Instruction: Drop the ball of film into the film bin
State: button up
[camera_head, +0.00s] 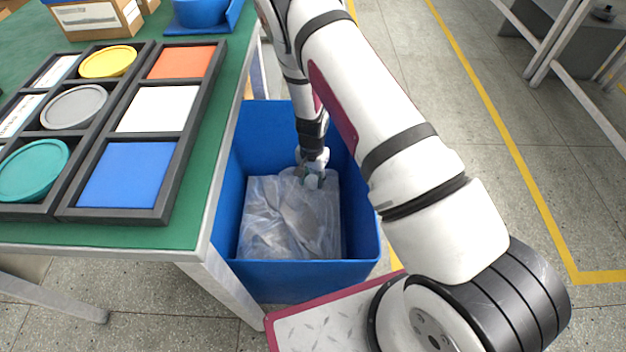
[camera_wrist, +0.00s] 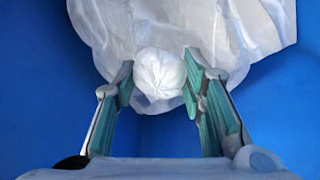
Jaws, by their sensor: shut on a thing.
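The ball of film (camera_wrist: 160,75) is whitish and crumpled. In the wrist view it sits between the two teal-padded fingers of my gripper (camera_wrist: 158,82), which is shut on it. The film bin (camera_head: 365,215) is a blue open-topped box beside the table, with crumpled clear film (camera_head: 275,225) inside. In the head view my gripper (camera_head: 315,178) points down inside the bin's outline, over the far right part of the film. The ball cannot be made out in the head view. The wrist view shows blue bin walls and film beyond the ball.
A green-topped table (camera_head: 180,235) stands left of the bin, its edge close to the bin. It bears black trays (camera_head: 160,215) with coloured pads and discs, a cardboard box (camera_head: 95,18) and a blue holder (camera_head: 205,15). Open floor with yellow lines lies to the right.

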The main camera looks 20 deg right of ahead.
aim_at(314, 177)
jog(key=w, duration=0.1)
jog(key=w+d, duration=0.1)
jog(key=w, duration=0.1)
jog(key=shift+w+d+f+b, duration=0.1)
jog(key=shift+d+f+b, duration=0.15)
jog(key=shift+b, duration=0.1)
jog(key=shift+f+b, duration=0.95)
jog(key=shift+f, duration=0.85)
jog(key=shift+r, duration=0.15)
jog(key=o, duration=0.4)
jog(key=shift+f, duration=0.2)
jog(key=o, duration=0.5)
jog(key=shift+c, duration=0.2)
jog(key=shift+r, duration=0.1)
